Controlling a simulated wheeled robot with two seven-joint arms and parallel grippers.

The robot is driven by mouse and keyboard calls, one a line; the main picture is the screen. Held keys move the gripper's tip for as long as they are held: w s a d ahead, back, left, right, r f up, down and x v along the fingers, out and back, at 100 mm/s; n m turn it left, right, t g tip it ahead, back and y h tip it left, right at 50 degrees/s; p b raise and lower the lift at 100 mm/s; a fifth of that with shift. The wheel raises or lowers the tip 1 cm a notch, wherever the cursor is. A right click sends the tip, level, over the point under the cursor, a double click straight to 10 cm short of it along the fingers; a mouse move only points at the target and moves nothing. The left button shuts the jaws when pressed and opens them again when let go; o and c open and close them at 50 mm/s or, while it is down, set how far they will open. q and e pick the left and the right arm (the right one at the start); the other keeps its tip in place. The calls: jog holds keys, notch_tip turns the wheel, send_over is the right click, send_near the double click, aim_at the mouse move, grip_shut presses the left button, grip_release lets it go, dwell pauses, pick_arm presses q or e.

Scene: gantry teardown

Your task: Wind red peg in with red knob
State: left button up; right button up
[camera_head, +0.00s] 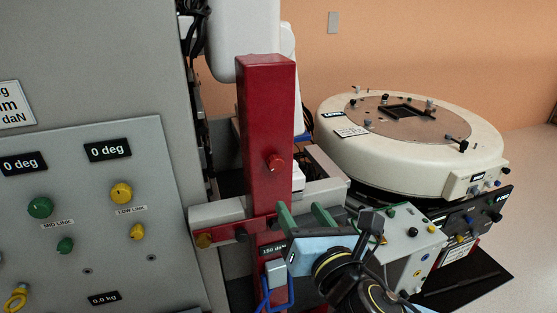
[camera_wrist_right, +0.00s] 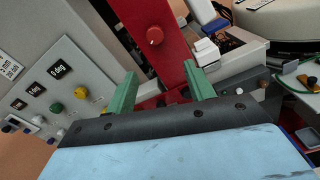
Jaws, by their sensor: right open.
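A red knob (camera_head: 274,162) sticks out of the front face of an upright red column (camera_head: 265,110) in the head view. It also shows at the top of the right wrist view (camera_wrist_right: 154,36). I cannot tell a separate red peg from this knob. My right gripper (camera_head: 302,209) has green fingers, spread apart and empty. It is below and to the right of the knob, not touching it. In the right wrist view the fingers (camera_wrist_right: 160,74) point toward the column, with the knob beyond and above the gap. My left gripper is not in view.
A grey panel (camera_head: 90,240) with green and yellow knobs stands left. A red crossbar (camera_head: 225,232) with a brass knob crosses the column low down. A grey box (camera_head: 405,235) with small knobs is close right of my gripper. A round cream machine (camera_head: 400,150) stands behind.

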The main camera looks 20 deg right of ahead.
aim_at(277, 167)
jog(key=w, duration=0.4)
jog(key=w+r, duration=0.1)
jog(key=w, duration=0.7)
jog(key=shift+w+a+r, duration=0.25)
jog(key=shift+w, duration=0.1)
jog(key=c, duration=1)
jog(key=shift+o, duration=0.2)
